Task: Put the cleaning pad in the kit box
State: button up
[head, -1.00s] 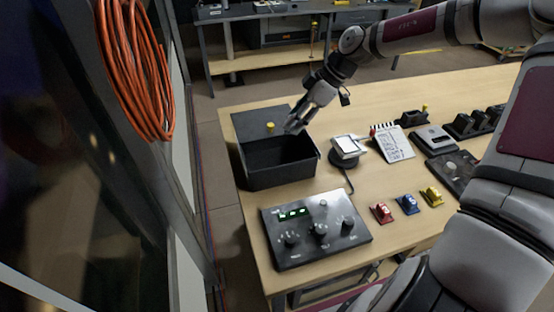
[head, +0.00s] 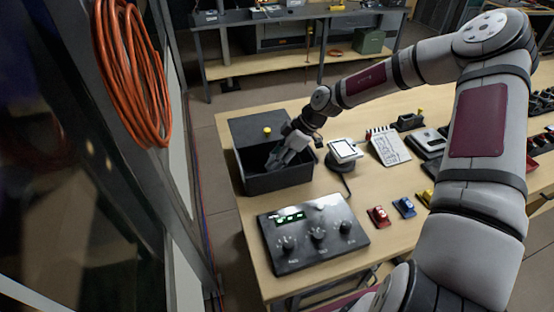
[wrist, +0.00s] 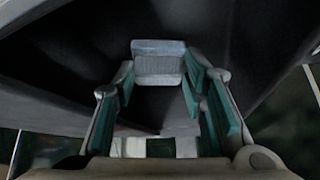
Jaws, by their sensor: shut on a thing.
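The kit box (head: 280,183) is a dark open box at the left end of the wooden table, with its lid folded back behind it. My gripper (head: 274,162) reaches down into the box opening. In the wrist view, its teal-lined fingers (wrist: 160,78) close around a small light-grey block, the cleaning pad (wrist: 158,62). The dark box interior (wrist: 250,35) surrounds the pad there. In the head view the pad cannot be made out between the fingers. I cannot tell whether it touches the box floor.
A control panel with knobs (head: 312,235) lies in front of the box. A small white-screened device (head: 345,149) and a notepad (head: 389,147) stand to the right. Orange cable (head: 130,75) hangs at left.

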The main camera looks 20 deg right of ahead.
jog(key=shift+d+f, duration=0.1)
jog(key=shift+f, duration=0.5)
jog(key=shift+f, duration=0.15)
jog(key=o, duration=0.8)
jog(key=v, duration=0.7)
jog(key=shift+d+r, duration=0.1)
jog(key=shift+r, duration=0.25)
